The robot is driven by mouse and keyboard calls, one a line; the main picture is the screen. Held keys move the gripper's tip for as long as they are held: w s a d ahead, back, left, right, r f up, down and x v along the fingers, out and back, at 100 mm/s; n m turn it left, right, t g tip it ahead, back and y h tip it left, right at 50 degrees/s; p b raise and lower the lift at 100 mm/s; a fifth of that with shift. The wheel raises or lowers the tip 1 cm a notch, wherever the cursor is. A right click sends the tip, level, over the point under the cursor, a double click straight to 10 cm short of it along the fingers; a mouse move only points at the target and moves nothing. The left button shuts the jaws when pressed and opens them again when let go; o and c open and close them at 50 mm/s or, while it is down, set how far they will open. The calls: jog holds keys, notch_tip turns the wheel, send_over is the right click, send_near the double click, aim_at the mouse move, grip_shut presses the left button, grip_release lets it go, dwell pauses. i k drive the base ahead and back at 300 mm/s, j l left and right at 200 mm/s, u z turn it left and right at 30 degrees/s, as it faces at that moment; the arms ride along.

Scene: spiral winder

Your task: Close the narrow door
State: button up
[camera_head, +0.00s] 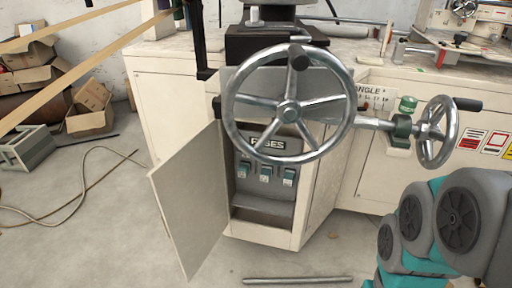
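The narrow door (188,205) is a flat cream panel on the front of the machine's cabinet (272,238). It stands open, swung out to the left. Behind it the fuse compartment (262,205) shows, with a "FUSES" label and several grey-green switches (265,173). A large metal handwheel (288,112) covers the upper part of the opening. My arm's grey and teal links show at the lower right, to the right of the door and apart from it. My gripper is not in view.
A smaller handwheel (437,132) sticks out on a shaft at the right. A metal rod (298,280) lies on the floor in front of the cabinet. A cable (75,195), cardboard boxes (90,108) and a grey-green crate (25,147) are at the left.

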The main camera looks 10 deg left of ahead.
aim_at(188, 187)
jog(key=j+z, duration=0.15)
jog(key=j, duration=0.4)
jog(key=j+z, duration=0.1)
jog(key=j, duration=0.45)
jog(key=j+z, duration=0.15)
jog(key=j, duration=0.4)
jog(key=k+j+z, duration=0.15)
jog(key=j, duration=0.4)
jog(key=j+z, duration=0.1)
jog(key=j, duration=0.45)
jog(key=k, duration=0.3)
